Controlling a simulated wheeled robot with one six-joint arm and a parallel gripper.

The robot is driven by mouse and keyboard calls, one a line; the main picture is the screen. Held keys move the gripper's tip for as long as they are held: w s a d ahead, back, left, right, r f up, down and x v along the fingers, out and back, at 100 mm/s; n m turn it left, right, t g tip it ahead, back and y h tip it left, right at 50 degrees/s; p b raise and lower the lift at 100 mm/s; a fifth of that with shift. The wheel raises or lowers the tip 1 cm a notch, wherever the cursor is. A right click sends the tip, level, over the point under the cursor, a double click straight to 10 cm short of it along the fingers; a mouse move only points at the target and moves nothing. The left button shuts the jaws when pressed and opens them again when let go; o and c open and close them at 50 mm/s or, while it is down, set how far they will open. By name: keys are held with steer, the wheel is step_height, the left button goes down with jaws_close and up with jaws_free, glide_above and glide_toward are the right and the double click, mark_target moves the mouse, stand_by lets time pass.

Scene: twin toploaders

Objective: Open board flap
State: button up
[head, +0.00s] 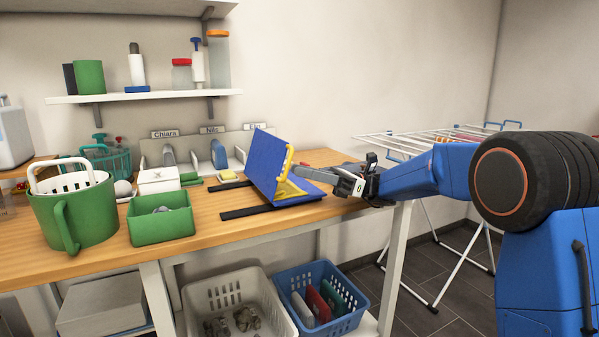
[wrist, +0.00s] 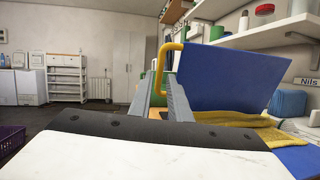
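The blue board (head: 305,192) lies on the wooden table, and its blue flap (head: 264,165) stands raised and tilted at a steep angle. A yellow bent handle (head: 287,178) is on the flap's right side. In the wrist view the flap (wrist: 232,78) fills the right of centre, with the handle (wrist: 161,62) at its left edge. My gripper (head: 302,171) reaches in from the right at the handle. In the wrist view my gripper's fingers (wrist: 159,84) are apart, with the handle's lower part between their tips. Contact with the handle is unclear.
Two black strips (head: 246,212) lie left of the board. A green bin (head: 162,226), a green basket (head: 72,212) and labelled compartments (head: 238,160) are on the table. A drying rack (head: 440,140) stands to the right. White and blue baskets (head: 322,290) sit below.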

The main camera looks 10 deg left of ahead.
steer(key=v, duration=1)
steer(key=shift+d, duration=0.1)
steer(key=shift+c, duration=0.7)
